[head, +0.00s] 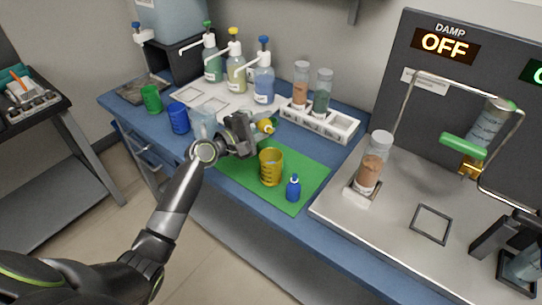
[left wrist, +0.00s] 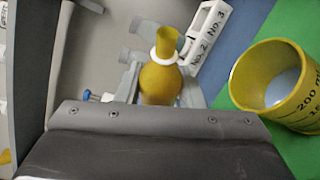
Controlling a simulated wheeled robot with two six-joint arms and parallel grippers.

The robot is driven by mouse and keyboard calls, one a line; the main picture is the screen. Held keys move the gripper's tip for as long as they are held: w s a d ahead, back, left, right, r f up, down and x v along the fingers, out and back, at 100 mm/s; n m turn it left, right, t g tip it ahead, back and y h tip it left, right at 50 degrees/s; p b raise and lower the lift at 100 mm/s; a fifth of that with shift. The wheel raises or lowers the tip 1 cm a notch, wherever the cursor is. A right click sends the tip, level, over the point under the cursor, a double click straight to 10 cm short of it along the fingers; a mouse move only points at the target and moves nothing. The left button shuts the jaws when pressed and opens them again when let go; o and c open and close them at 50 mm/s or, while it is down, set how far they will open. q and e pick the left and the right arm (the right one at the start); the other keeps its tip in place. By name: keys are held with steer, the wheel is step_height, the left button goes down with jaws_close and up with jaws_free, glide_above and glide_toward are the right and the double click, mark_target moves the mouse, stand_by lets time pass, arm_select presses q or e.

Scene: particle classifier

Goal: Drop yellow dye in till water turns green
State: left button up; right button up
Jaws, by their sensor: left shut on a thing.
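My left gripper (head: 258,128) is shut on the yellow dye bottle (head: 265,126), above the back part of the green mat (head: 312,172). The bottle is tipped, its nozzle toward the right. In the left wrist view the bottle (left wrist: 160,82) with its white collar sits between my fingers. The yellow beaker (head: 271,168) stands upright on the mat, in front of and apart from the bottle. In the left wrist view the beaker (left wrist: 298,110) shows pale bluish liquid inside. A blue dye bottle (head: 293,189) stands beside it on the mat. My right gripper is not clearly in view.
Green (head: 151,99) and blue (head: 178,118) cups and a clear beaker (head: 203,122) stand left. Pump bottles (head: 236,75) and a white rack (head: 325,122) with sample jars are behind. A metal tray (head: 395,225) with a jar and a tall frame fills the right.

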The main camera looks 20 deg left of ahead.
arm_select(q)
steer(key=shift+r+m+t+h+b, duration=0.35)
steer(key=shift+r+m+b, duration=0.3)
steer(key=shift+m+b, duration=0.75)
stand_by(2.2)
steer(key=shift+n, duration=0.3)
